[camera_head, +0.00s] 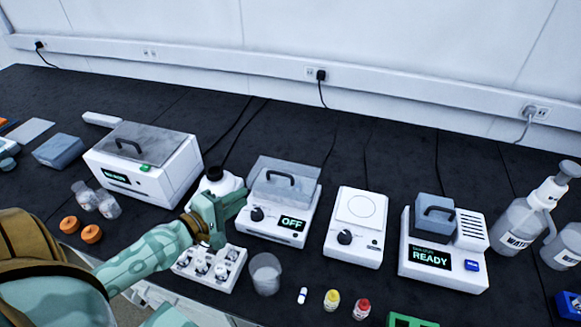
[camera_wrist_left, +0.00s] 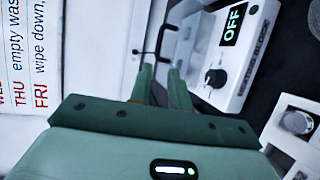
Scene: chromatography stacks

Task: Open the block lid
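The heating block (camera_head: 277,226) is a white box with a dark knob and a display reading OFF. Its clear grey lid (camera_head: 300,165) lies over the top, with a black arched handle (camera_head: 279,178). In the left wrist view the block (camera_wrist_left: 233,85) is at upper right, and the handle (camera_wrist_left: 160,27) shows just beyond the fingertips. My left gripper (camera_head: 241,194) is just left of the block, its fingers pointing toward the lid. In the wrist view a gap shows between the fingers (camera_wrist_left: 161,75), with nothing gripped. My right gripper is out of view.
A beaker (camera_head: 265,273) stands in front of the block. A white dial plate device (camera_head: 355,230) is to the right, a larger lidded machine (camera_head: 150,165) to the left.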

